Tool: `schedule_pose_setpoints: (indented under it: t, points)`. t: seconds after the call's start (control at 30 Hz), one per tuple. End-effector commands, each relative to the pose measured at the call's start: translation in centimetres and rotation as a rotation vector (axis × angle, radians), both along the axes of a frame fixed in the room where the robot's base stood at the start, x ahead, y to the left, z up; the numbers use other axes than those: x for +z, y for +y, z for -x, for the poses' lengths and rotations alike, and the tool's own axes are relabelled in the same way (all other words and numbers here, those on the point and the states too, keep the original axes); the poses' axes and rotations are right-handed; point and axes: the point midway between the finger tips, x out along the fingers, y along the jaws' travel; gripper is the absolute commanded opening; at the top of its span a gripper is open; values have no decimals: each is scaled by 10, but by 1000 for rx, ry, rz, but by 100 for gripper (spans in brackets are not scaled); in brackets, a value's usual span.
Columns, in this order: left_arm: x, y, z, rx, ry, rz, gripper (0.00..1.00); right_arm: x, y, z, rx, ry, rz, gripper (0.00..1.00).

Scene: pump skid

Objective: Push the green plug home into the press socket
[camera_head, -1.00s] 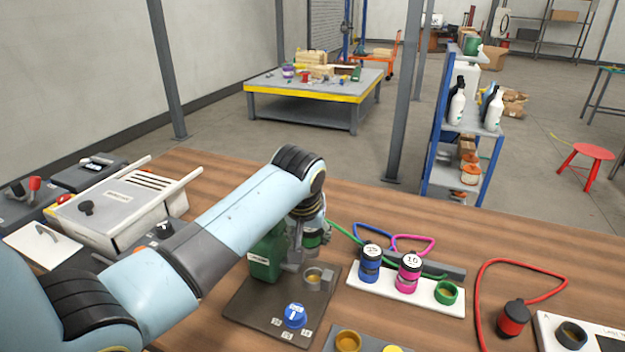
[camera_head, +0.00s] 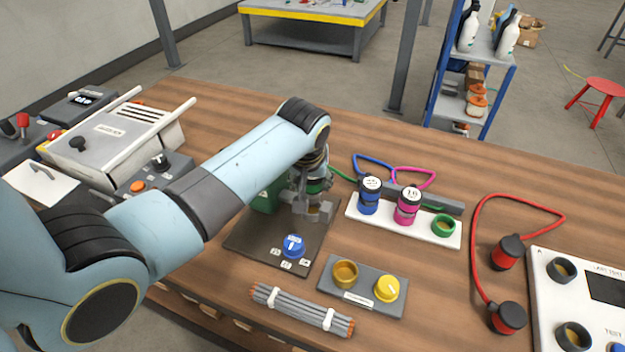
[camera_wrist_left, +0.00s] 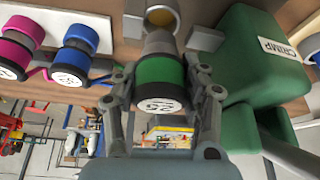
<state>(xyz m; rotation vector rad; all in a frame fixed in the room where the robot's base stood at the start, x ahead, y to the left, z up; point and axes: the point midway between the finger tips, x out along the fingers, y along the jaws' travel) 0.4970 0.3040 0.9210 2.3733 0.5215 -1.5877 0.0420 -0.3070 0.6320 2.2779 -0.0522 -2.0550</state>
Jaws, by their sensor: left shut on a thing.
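The green plug (camera_wrist_left: 160,75), with a green band, a grey nose and a white numbered cap, sits between the fingers of my left gripper (camera_wrist_left: 163,92) in the left wrist view. The gripper is shut on it. In the head view, my left gripper (camera_head: 308,188) and the plug (camera_head: 316,187) are partly hidden by the wrist. The press socket (camera_wrist_left: 163,17) is a grey holder with a brass-coloured ring. The plug's nose points at it and is close; I cannot tell whether they touch. The green crimp press (camera_wrist_left: 262,58) stands beside the gripper. My right gripper is not in view.
A blue knob (camera_head: 292,246) stands on the dark press plate (camera_head: 250,240). A white rack (camera_head: 388,227) holds blue and pink plugs and an empty green ring. A grey block (camera_head: 333,285) with a brass socket and yellow knob, and a cable bundle (camera_head: 300,310), lie in front.

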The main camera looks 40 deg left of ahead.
Motion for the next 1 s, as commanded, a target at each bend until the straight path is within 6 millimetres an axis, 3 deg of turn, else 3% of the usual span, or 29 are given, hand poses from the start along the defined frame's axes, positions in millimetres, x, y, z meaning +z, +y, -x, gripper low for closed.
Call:
schedule_pose_setpoints:
  t: [0.13,1.0]
  points:
    - [-18,0,0,0,0,0,4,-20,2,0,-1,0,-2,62]
    - [-11,0,0,0,-1,0,4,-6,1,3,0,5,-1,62]
